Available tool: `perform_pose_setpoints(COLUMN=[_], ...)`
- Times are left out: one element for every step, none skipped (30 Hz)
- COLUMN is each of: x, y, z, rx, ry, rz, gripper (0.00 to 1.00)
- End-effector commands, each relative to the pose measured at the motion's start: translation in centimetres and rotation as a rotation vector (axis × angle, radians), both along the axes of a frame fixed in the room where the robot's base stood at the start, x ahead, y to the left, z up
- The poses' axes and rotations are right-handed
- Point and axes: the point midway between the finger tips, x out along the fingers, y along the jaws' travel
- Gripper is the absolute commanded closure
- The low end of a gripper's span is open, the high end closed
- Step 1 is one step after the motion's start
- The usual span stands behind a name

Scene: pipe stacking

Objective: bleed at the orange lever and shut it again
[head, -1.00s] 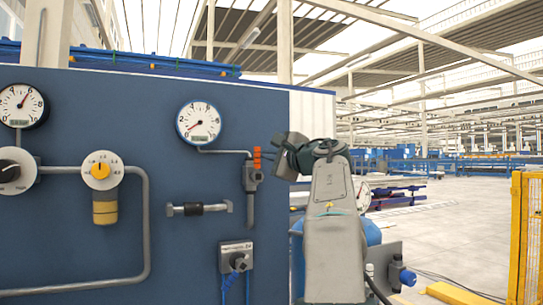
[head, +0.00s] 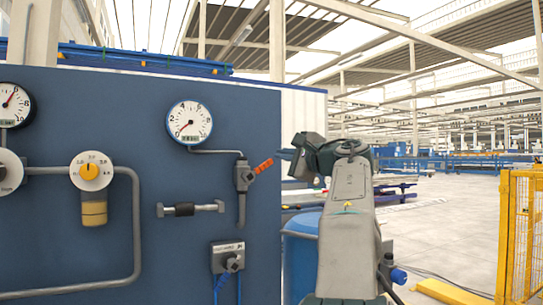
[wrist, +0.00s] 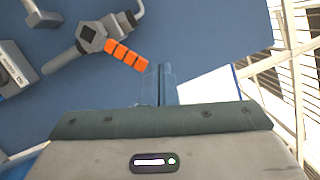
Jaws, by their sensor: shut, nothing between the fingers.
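The orange lever (head: 264,166) sits on a grey valve (head: 243,176) on the blue panel. It slants up and to the right of the valve body. In the wrist view the orange lever (wrist: 125,56) runs from the valve toward the fingers. My gripper (head: 284,154) is just to the right of the lever's tip, with its fingers pointing at the panel. In the wrist view my gripper (wrist: 161,85) is shut and empty, a little apart from the lever's end. The gauge (head: 189,123) piped to the valve has its red needle at the lower left.
A regulator with a yellow knob (head: 91,170), a short horizontal fitting (head: 190,209) and a socket box (head: 228,257) are on the panel (head: 140,250). The panel's edge is close to my gripper. A yellow fence (head: 518,235) stands at the right, with open floor before it.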

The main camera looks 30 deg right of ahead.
Motion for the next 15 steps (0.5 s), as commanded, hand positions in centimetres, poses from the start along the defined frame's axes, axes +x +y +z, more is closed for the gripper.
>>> perform_pose_setpoints(x=[-1.4, -2.1, -2.9, -3.4, -4.0, -4.6, -5.0, -5.4, -5.8, -6.1, -6.3, -6.6, -6.7, -6.8, -6.8], y=[-0.2, -0.3, -0.4, -0.6, -0.7, -0.8, -0.9, -1.0, -1.1, -1.1, -1.2, -1.2, -1.2, -1.3, -1.3], z=[-0.1, -0.1, -0.1, -0.1, -0.1, -0.1, -0.1, -0.1, -0.1, -0.1, -0.1, -0.1, -0.1, -0.1, -0.1], rx=[-0.001, -0.001, -0.001, 0.000, 0.000, -0.001, -0.001, 0.000, 0.000, 0.000, 0.000, 0.000, 0.000, 0.000, 0.000], ry=[-0.005, -0.004, -0.003, -0.003, -0.003, -0.002, -0.002, -0.001, -0.001, -0.001, -0.001, -0.001, -0.001, -0.001, 0.000], rz=[-0.003, -0.002, -0.001, -0.002, -0.002, -0.001, -0.002, -0.003, -0.003, -0.001, -0.001, -0.001, -0.001, -0.001, -0.001], gripper=[1.00, 1.00, 1.00, 1.00, 1.00, 1.00, 1.00, 1.00, 1.00, 1.00, 1.00, 1.00, 1.00, 1.00, 1.00])
